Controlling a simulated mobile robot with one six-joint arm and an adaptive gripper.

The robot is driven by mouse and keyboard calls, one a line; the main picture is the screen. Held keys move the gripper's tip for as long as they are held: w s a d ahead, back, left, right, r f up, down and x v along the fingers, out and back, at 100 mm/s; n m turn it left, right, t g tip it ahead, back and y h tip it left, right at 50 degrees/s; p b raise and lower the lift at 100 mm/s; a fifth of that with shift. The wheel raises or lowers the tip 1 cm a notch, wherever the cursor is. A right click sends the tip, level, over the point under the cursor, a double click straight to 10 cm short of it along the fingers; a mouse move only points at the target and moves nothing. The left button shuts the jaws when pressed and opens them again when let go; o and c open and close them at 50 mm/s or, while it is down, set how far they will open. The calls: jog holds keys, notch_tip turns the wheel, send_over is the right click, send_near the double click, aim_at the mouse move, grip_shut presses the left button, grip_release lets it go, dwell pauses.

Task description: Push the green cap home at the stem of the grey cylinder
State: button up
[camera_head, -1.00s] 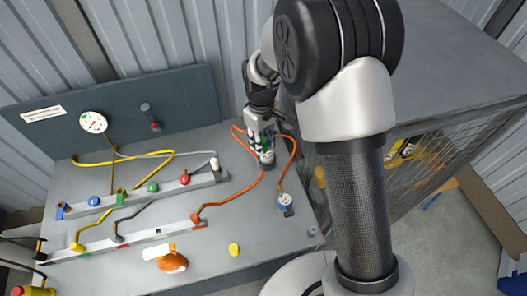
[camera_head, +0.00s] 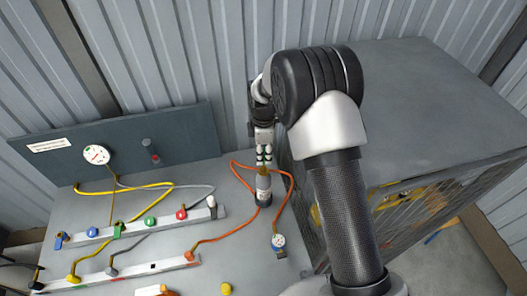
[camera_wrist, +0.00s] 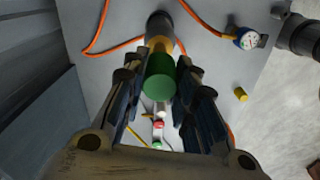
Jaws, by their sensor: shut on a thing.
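The grey cylinder (camera_head: 264,197) stands upright on the bench near its right side, with a pale band and a brass stem (camera_head: 263,170) on top. My gripper (camera_head: 264,156) is above the stem, pointing down. In the wrist view its fingers (camera_wrist: 159,82) lie on both sides of the green cap (camera_wrist: 160,76) and are shut on it. The brass stem and grey cylinder (camera_wrist: 160,22) show just beyond the cap. The cap hides part of the stem, and I cannot tell whether they touch.
An orange hose (camera_head: 232,232) loops around the cylinder to a blue-rimmed gauge (camera_head: 278,241). A rail with coloured knobs (camera_head: 150,221) lies left. A yellow piece (camera_head: 227,288) sits in front. A mesh-sided cabinet (camera_head: 440,190) stands close on the right; a dark panel (camera_head: 120,139) is behind.

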aim_at(264, 166)
jog(key=shift+f+b, duration=0.35)
jog(key=shift+f, duration=0.7)
jog(key=shift+f+b, duration=0.4)
jog(key=shift+b, duration=0.1)
dwell(0.6)
jog(key=shift+f+b, duration=0.8)
jog(key=shift+f, duration=0.3)
jog(key=shift+f+b, duration=0.65)
jog(key=shift+f, duration=0.1)
dwell(0.8)
jog(key=o, duration=0.9)
jog(key=shift+c, duration=0.2)
